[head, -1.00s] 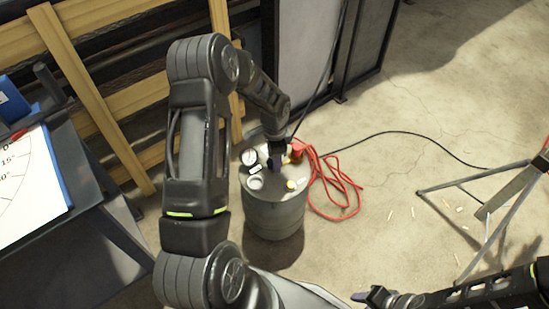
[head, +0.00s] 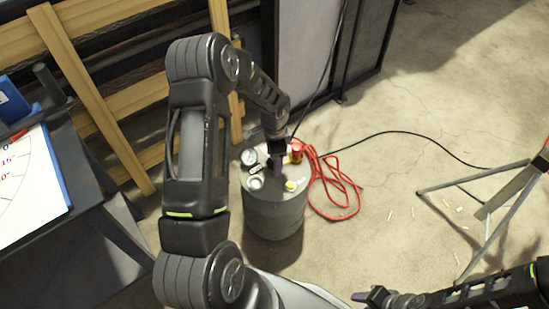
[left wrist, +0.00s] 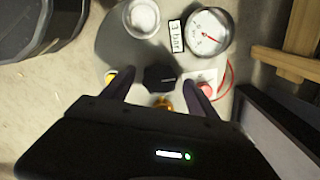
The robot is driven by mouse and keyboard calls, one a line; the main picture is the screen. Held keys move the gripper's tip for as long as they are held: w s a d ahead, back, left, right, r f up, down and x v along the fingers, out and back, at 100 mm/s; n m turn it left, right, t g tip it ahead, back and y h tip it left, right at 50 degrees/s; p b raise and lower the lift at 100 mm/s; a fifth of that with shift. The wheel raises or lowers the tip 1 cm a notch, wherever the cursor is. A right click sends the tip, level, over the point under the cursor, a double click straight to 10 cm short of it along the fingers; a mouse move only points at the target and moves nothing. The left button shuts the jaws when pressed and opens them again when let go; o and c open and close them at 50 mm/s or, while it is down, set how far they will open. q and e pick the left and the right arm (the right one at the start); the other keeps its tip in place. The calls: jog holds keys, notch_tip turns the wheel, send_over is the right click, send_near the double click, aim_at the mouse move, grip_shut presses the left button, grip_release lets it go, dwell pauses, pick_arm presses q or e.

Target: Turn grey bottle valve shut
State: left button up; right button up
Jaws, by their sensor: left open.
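The grey bottle (head: 275,218) is a squat drum standing on the floor in the head view. A black valve knob (left wrist: 160,77) sits on its top in the left wrist view, with a brass fitting (left wrist: 163,103) beside it. My left gripper (head: 277,166) points down over the bottle's top. In the left wrist view its open fingers (left wrist: 160,84) appear on either side of the knob, with gaps on both sides. I cannot tell how far the fingertips reach down. In the head view the gripper hides the knob. My right gripper (head: 372,297) is at the bottom edge, away from the bottle; its jaws are unclear.
On the bottle's top are a round gauge (left wrist: 208,32), a "1 bar" label (left wrist: 177,36), a white round cup (left wrist: 141,17) and a red part (head: 297,152). A red hose (head: 340,205) lies coiled right of it. Wooden laths (head: 100,105) stand behind.

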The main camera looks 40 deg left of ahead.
pick_arm(q)
notch_tip(320, 180, up, 8)
jog(key=shift+f+p, duration=0.15)
jog(key=shift+p, duration=0.55)
